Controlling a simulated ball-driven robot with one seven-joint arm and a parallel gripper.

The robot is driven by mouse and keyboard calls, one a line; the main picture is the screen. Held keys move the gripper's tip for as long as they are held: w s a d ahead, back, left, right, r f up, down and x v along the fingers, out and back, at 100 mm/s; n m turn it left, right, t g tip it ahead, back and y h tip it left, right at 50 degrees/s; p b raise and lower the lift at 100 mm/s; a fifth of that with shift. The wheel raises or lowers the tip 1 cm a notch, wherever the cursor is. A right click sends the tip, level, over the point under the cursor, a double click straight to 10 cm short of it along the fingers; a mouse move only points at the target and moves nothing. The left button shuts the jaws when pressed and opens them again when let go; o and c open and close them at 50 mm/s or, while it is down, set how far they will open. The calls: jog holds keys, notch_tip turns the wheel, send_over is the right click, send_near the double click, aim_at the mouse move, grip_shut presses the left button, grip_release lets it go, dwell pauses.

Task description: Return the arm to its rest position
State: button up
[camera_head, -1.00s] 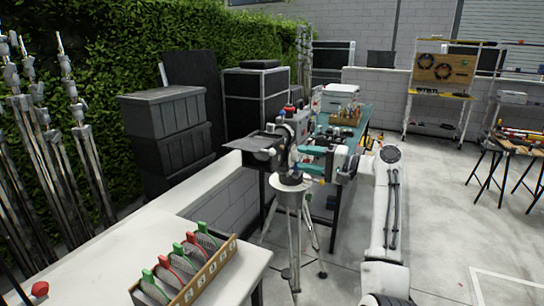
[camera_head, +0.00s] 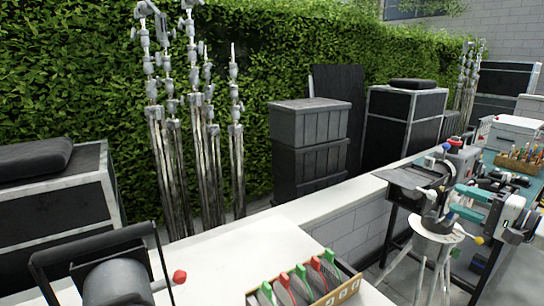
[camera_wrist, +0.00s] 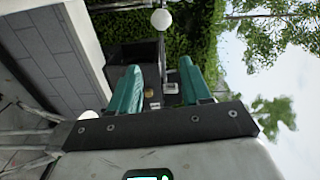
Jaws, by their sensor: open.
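My gripper (camera_head: 456,200) is at the right of the head view, with its teal fingers parted and pointing left. It is beside and above a white round-topped stand (camera_head: 438,228); I cannot tell whether they touch. In the wrist view my gripper (camera_wrist: 160,88) shows two teal fingers spread apart with nothing between them.
A white wall top (camera_head: 300,215) carries a rack of red and green mesh paddles (camera_head: 305,285). Stacked dark bins (camera_head: 310,150), black cases (camera_head: 403,120) and metal stands (camera_head: 195,150) line the hedge.

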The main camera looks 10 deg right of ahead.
jog(key=s+a+f+n+g+h, duration=0.1)
jog(key=s+a+f+n+g, duration=0.3)
jog(key=a+f, duration=0.75)
jog(key=s+a+f+n+g, duration=0.1)
jog(key=s+a+f+g, duration=0.55)
jog(key=f, duration=0.85)
jog(key=s+a+f+n+g+h, duration=0.2)
jog(key=s+a+f+n, duration=0.1)
jog(key=s+a+f, duration=0.6)
jog(key=s+a+n+g+h, duration=0.3)
jog(key=s+n, duration=0.1)
jog(key=s, duration=1.3)
